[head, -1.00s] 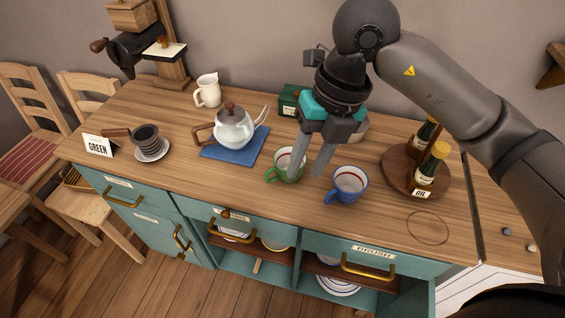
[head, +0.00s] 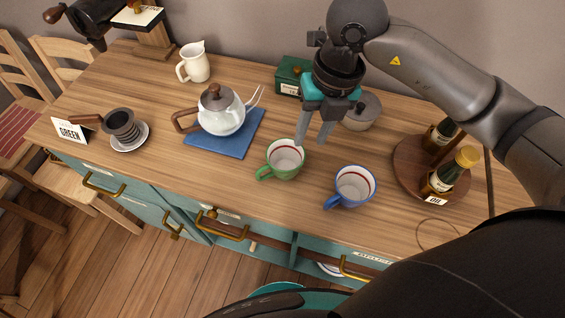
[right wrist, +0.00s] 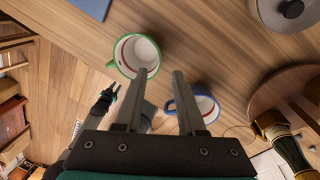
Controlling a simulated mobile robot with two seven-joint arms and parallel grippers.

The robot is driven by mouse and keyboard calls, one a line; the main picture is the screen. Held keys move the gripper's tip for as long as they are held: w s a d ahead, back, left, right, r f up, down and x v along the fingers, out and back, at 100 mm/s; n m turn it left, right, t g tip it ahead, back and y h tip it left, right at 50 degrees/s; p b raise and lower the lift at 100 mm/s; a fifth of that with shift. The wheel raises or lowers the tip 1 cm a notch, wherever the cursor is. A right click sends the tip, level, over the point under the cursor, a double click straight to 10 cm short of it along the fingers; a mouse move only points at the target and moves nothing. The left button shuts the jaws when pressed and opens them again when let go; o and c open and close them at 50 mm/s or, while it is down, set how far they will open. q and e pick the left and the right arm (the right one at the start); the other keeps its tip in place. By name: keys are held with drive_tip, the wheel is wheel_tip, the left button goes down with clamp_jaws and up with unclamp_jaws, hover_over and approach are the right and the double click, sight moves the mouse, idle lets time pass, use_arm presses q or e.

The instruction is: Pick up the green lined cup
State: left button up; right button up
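The green lined cup (head: 284,166) stands upright on the wooden counter, its handle toward the lower left. It has a green outside, a white inside and a red line inside the rim. It also shows in the right wrist view (right wrist: 124,54). My right gripper (head: 311,141) is open and empty, its fingers at the cup's upper right in the head view. In the right wrist view (right wrist: 159,72) the left finger's tip overlaps the cup; contact cannot be told. My left gripper (right wrist: 106,98) seems to show small in the right wrist view, its fingers unclear.
A blue cup (head: 352,188) stands close to the right. A teapot (head: 222,113) sits on a blue mat (head: 212,142) to the left. A lidded pot (head: 364,110) and a green box (head: 289,76) stand behind. Bottles stand on a round wooden board (head: 406,162) at right.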

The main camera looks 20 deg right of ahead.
sight(302, 151)
drive_tip(key=f, duration=0.2)
drive_tip(key=a+f, duration=0.1)
drive_tip(key=f, duration=0.4)
drive_tip(key=shift+w+a+b, duration=0.15)
drive_tip(key=shift+w+b, duration=0.1)
drive_tip(key=shift+b, duration=0.15)
clamp_jaws()
idle(1.0)
